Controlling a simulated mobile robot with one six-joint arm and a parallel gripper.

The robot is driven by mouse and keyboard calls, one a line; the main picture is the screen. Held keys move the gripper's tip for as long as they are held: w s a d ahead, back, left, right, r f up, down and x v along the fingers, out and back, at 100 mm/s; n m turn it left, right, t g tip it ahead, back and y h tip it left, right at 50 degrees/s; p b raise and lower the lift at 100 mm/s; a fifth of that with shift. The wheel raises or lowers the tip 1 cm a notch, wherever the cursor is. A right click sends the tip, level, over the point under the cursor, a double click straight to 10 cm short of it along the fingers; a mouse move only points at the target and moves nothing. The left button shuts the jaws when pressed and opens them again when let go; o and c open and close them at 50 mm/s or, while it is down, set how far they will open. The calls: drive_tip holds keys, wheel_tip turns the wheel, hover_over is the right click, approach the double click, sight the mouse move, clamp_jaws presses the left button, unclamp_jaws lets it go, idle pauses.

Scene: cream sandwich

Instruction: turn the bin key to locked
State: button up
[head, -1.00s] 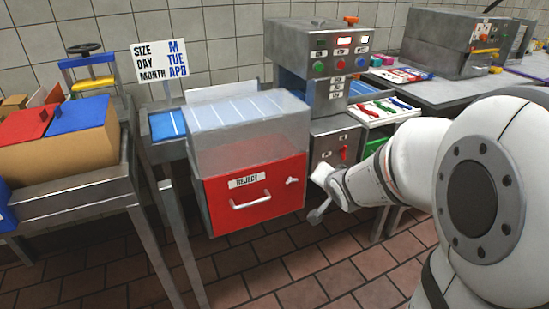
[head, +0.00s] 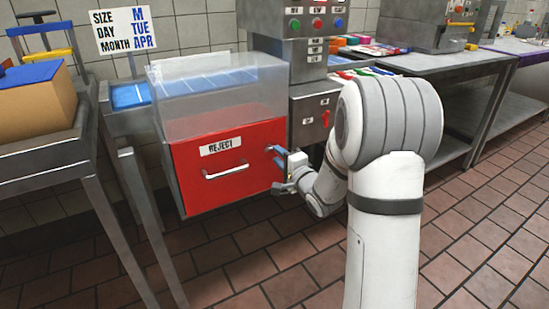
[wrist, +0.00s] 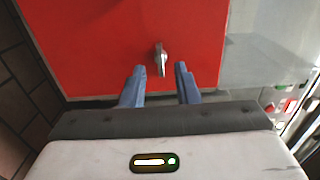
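The red reject bin (head: 200,180) hangs at the middle left of the head view, with a "REJECT" label and a pale handle on its front. Its small metal key (wrist: 160,58) sticks out of the red face in the wrist view. My gripper (wrist: 160,70) is open, with one blue-grey finger on each side of the key's near end. I see no contact between the fingers and the key. In the head view my gripper (head: 277,168) is at the right side of the bin's front and largely covers the key.
A clear cover (head: 215,95) stands on top of the bin. A grey machine cabinet (head: 312,118) with a red switch stands just right of it. A steel table (head: 60,140) is at the left. The tiled floor in front is clear.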

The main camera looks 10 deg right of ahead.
sight(271, 148)
drive_tip(key=shift+x, duration=1.25)
clamp_jaws()
